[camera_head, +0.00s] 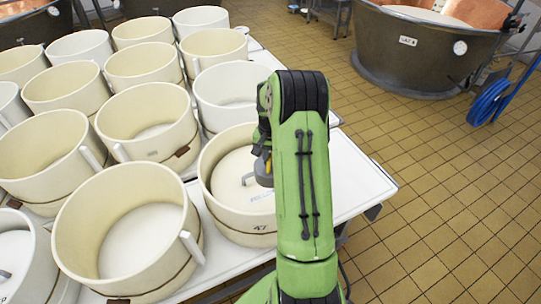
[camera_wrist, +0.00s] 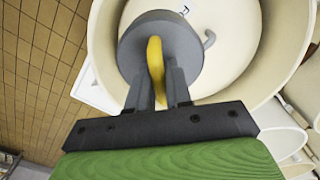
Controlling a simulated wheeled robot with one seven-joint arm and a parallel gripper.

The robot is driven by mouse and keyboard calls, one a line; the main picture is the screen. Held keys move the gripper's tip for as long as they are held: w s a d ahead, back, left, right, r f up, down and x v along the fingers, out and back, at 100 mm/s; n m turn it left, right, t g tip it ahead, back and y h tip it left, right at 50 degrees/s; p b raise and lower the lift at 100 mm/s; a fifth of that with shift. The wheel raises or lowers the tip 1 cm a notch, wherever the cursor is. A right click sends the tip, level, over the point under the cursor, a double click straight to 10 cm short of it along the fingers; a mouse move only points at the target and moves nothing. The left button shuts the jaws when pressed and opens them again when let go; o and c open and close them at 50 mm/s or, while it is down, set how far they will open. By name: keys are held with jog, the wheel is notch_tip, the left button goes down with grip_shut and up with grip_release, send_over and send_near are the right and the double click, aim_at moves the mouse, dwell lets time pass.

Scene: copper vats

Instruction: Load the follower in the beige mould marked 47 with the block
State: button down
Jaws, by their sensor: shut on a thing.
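The beige mould marked 47 (camera_head: 242,222) stands at the right front of the white table, its mark on the front wall. Its pale follower (camera_head: 232,182) lies inside and has a grey handle. In the wrist view the mould (camera_wrist: 262,85) and follower (camera_wrist: 225,60) fill the upper right. The block (camera_head: 264,178) is a dark grey cylinder with a yellow handle. My gripper (camera_wrist: 158,85) is shut on that handle, and the block (camera_wrist: 135,50) shows beyond the fingers. The block overlaps the mould's opening in both views. I cannot tell whether it touches the follower. My arm hides the mould's right side.
Several other cream and white moulds (camera_head: 125,225) stand close together to the left and behind. The white table (camera_head: 355,185) has bare room at the right. A copper vat (camera_head: 420,60) and a blue hose reel (camera_head: 490,100) stand beyond on the tiled floor.

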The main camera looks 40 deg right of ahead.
jog(key=shift+w+d+f+b, duration=0.1)
jog(key=shift+f+b, duration=0.2)
jog(key=shift+f, duration=0.35)
notch_tip(320, 180, down, 2)
jog(key=shift+f+b, duration=0.1)
jog(key=shift+b, duration=0.75)
notch_tip(320, 180, down, 9)
jog(key=b, duration=0.6)
jog(key=shift+f+b, duration=0.75)
jog(key=shift+b, duration=0.05)
jog(key=c, duration=1)
grip_release()
jog(key=shift+o, duration=0.2)
jog(key=shift+f, duration=0.1)
